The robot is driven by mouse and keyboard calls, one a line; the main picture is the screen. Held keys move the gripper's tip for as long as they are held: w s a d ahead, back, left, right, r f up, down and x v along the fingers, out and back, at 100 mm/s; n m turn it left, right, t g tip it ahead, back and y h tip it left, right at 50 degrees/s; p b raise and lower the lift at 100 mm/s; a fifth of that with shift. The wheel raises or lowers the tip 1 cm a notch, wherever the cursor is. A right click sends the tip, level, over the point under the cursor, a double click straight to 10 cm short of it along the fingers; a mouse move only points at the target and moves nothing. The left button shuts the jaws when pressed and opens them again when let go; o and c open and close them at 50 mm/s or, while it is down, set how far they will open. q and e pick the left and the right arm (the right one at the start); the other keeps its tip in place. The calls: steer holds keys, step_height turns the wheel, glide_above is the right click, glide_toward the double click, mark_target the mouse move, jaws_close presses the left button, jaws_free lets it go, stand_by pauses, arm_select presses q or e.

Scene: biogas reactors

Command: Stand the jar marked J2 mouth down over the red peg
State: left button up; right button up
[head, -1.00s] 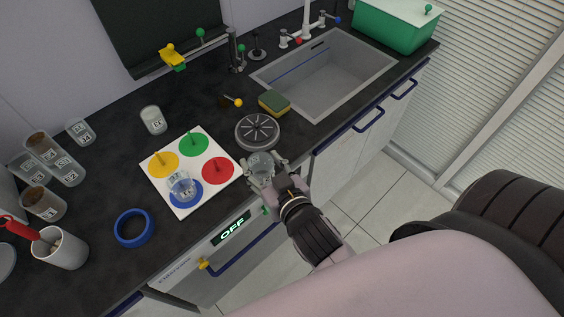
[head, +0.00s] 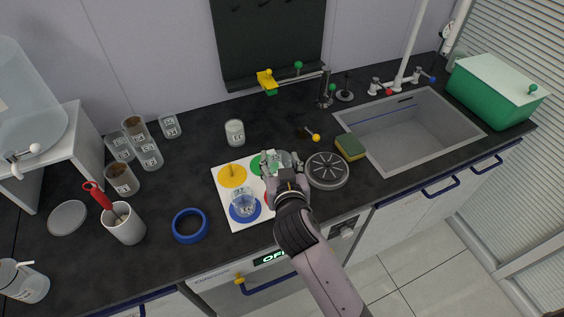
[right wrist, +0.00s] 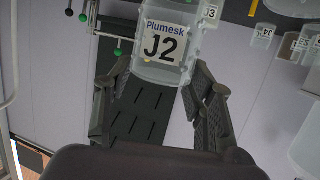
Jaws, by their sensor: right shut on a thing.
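My right gripper (head: 284,165) is over the right part of the white mat (head: 238,224) and covers the red disc; the red peg is hidden. It is shut on the clear jar J2 (right wrist: 162,45), whose label faces the right wrist camera. That label reads upright while the room appears upside down in this view, so the jar seems held mouth down. I cannot tell its height above the mat. My left gripper is not in view.
Another clear jar (head: 244,204) stands on the mat's blue disc. The yellow disc (head: 232,175) and green disc (head: 258,165) show.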

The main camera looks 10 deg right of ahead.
step_height(320, 180, down, 9)
steer(key=b, duration=0.6)
steer(key=shift+r+b, duration=0.1)
steer(key=shift+b, duration=0.25)
steer(key=o, duration=1.3)
steer(key=v, duration=1.2)
